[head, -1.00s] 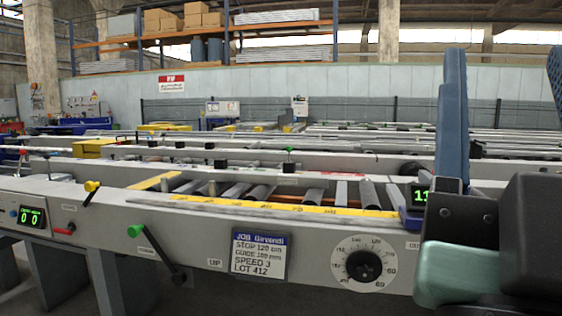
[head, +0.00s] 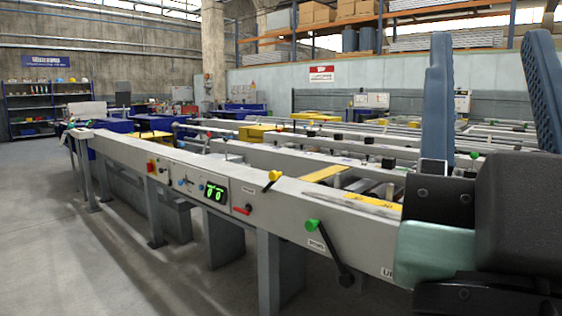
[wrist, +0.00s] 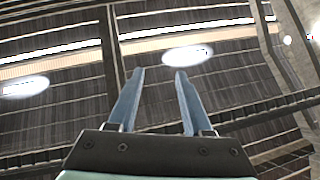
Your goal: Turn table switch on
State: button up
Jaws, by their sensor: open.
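The runout table (head: 285,215) runs from the near right to the far left in the head view. Which of these is the table switch I cannot tell. A red-handled lever (head: 243,210) is right of the display. My gripper (head: 490,85) is at the right edge of the head view, fingers up, well apart from the panel. In the wrist view my gripper (wrist: 157,75) is open and empty, facing the roof.
A yellow-knobbed lever (head: 272,178) and a green-knobbed lever (head: 325,240) stick out from the table front. Grey legs (head: 268,270) stand below. The floor (head: 60,230) at left is clear. Blue shelves (head: 45,108) stand far left.

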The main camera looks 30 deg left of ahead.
aim_at(150, 167)
jog(key=i+j+u, duration=0.3)
jog(key=j+u, duration=0.15)
jog(key=i+j+u, duration=0.65)
jog(key=i+u, duration=0.15)
jog(key=u, duration=0.15)
jog(key=i+j, duration=0.15)
jog(key=i, duration=0.35)
jog(key=i+j, duration=0.15)
jog(key=i, duration=0.35)
jog(key=j+u, duration=0.05)
